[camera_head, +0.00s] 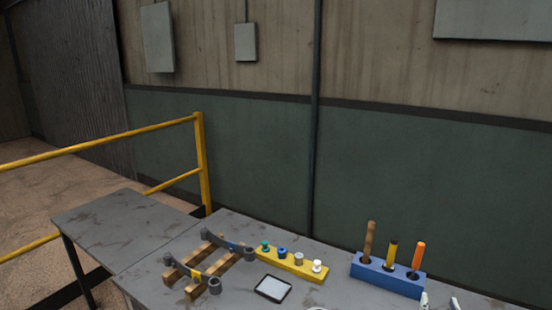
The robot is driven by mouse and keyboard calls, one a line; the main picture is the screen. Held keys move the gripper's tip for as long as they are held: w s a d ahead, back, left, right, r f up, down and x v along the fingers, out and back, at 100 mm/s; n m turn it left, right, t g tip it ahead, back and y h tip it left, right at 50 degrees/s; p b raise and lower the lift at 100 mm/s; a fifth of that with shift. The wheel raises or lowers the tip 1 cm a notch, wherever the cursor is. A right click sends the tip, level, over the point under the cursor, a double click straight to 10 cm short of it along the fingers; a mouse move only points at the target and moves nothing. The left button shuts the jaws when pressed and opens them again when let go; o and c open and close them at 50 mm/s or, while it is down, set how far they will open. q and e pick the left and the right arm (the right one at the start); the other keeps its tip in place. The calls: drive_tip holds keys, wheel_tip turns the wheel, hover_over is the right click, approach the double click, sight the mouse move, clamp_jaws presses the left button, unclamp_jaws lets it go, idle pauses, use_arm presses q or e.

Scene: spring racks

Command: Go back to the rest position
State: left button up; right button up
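No part of my left or right gripper can be made out for certain in the head view. Two small pale tips (424,300) stick up at the bottom edge on the right; they are cut off and I cannot tell what they are. The grey worktable (225,288) stands in front of me. On its left part, two dark grey curved springs (188,268), with yellow and blue middles, lie across wooden bars (205,274).
A yellow block (300,271) holds several coloured knobs. A blue block (385,275) holds three handled tools. A small dark-framed panel (272,288) lies between them, nearer the front. A lower table (120,230) and yellow railing (100,141) are left; a wall (410,180) stands behind.

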drive_tip(key=s+a+f+n+g+y, duration=0.2)
drive_tip(key=s+a+f+g, duration=0.3)
drive_tip(key=s, duration=0.4)
drive_tip(key=s+a+f+n+g+y, duration=0.2)
drive_tip(key=s+a+f+g, duration=0.15)
drive_tip(key=s+a, duration=0.45)
drive_tip(key=s+a+f+n+g+y, duration=0.1)
drive_tip(key=s+a+f+g+y, duration=0.25)
drive_tip(key=s, duration=0.75)
wheel_tip(320, 180, down, 33)
drive_tip(key=s+g+h+b, duration=0.1)
drive_tip(key=s+h+b, duration=0.1)
drive_tip(key=b, duration=0.3)
use_arm(q)
wheel_tip(320, 180, down, 10)
drive_tip(key=b, duration=0.5)
drive_tip(key=shift+w+d, duration=0.15)
use_arm(e)
drive_tip(key=s+d+f+n+g, duration=0.1)
drive_tip(key=s+d+f, duration=0.1)
drive_tip(key=s+f, duration=1.5)
wheel_tip(320, 180, down, 4)
drive_tip(key=shift+d+g, duration=0.25)
drive_tip(key=shift+g, duration=0.05)
